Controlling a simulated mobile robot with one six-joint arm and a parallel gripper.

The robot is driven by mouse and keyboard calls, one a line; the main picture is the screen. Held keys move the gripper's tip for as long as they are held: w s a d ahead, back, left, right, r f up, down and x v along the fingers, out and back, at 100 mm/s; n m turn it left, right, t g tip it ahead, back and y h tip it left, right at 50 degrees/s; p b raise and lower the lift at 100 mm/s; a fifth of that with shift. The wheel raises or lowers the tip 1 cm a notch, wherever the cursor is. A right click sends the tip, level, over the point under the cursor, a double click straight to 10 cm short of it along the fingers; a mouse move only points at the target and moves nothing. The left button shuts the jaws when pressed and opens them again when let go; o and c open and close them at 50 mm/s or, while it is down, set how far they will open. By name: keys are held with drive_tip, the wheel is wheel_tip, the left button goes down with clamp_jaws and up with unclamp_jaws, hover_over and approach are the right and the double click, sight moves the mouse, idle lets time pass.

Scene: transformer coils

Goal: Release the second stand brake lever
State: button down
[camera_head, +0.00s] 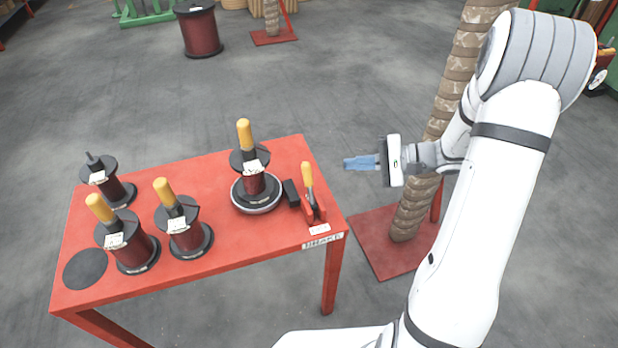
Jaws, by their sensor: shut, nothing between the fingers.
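A brake lever with a yellow handle (308,177) stands upright, slightly tilted, in a red bracket (314,209) at the right end of the red table. A black block (291,193) on its left sits close to the silver-rimmed round stand (257,208), which carries a dark red coil (256,183) with a yellow-handled top. My gripper (350,163) has blue fingers that point left. It is shut and empty, to the right of the lever handle and apart from it. No marking shows which stand is the second.
Two yellow-topped coils (186,233) (137,250) and a coil without a yellow top (114,188) stand on the red table (225,262). An empty black disc (86,269) lies at its left corner. A wrapped post (412,212) stands behind my arm. A large spool (200,35) stands on the floor.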

sight(309, 185)
drive_tip(key=shift+r, duration=0.1)
drive_tip(key=b+x, duration=0.2)
drive_tip(key=x, duration=0.8)
drive_tip(key=shift+s, duration=0.1)
drive_tip(key=shift+s+r+b, duration=0.2)
drive_tip(key=shift+s+r, duration=0.15)
drive_tip(key=shift+s, duration=0.25)
drive_tip(key=shift+s+r+b, duration=0.15)
drive_tip(key=shift+s+r, duration=0.2)
drive_tip(key=shift+s, duration=0.3)
drive_tip(key=shift+s+d+r, duration=0.1)
drive_tip(key=shift+s+r, duration=0.15)
drive_tip(key=shift+s, duration=0.2)
